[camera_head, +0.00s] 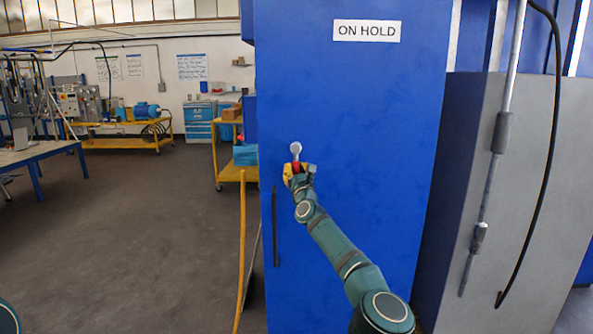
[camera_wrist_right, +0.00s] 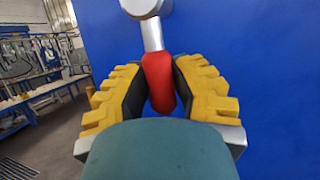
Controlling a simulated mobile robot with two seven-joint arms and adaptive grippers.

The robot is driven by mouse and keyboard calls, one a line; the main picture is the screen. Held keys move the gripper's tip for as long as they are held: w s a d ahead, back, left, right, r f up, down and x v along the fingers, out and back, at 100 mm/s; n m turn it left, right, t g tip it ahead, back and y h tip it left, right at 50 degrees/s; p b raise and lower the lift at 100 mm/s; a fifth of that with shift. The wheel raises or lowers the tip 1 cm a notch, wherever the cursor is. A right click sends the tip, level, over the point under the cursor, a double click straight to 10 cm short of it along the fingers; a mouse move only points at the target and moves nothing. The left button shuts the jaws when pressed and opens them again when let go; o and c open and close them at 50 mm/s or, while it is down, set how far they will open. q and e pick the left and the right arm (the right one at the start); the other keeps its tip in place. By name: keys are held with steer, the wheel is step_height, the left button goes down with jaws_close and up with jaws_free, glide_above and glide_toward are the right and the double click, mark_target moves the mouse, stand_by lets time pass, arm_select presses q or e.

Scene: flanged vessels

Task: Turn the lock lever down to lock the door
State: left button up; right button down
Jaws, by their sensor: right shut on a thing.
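The lock lever has a round silver hub (camera_head: 295,146) on the blue door (camera_head: 350,110), and a silver stem and red grip hang down from the hub. In the right wrist view the red grip (camera_wrist_right: 159,82) sits between the two yellow-padded fingers of my right gripper (camera_wrist_right: 160,95), which are shut on it. The lever points nearly straight down, with a slight tilt. In the head view my right gripper (camera_head: 297,170) covers most of the grip. My left gripper is not in view.
A dark vertical handle (camera_head: 275,227) is on the door's left edge, below the lever. A sign (camera_head: 367,31) reads "ON HOLD". A grey cabinet (camera_head: 500,200) with a pipe and a black cable stands right. Open floor (camera_head: 140,240) lies left, with a yellow cart (camera_head: 232,173) beside the door.

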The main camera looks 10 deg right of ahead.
mark_target(297, 170)
steer(key=shift+r, duration=0.3)
steer(key=c, duration=0.8)
jaws_free()
steer(key=shift+a, duration=0.1)
steer(key=shift+o, duration=0.2)
steer(key=shift+f, duration=0.1)
steer(key=shift+s+f, duration=0.1)
steer(key=shift+f, duration=0.1)
steer(key=shift+s+f, duration=0.25)
steer(key=shift+f, duration=0.05)
steer(key=shift+s+f, duration=0.15)
steer(key=shift+s, duration=1)
steer(key=shift+v, duration=2.15)
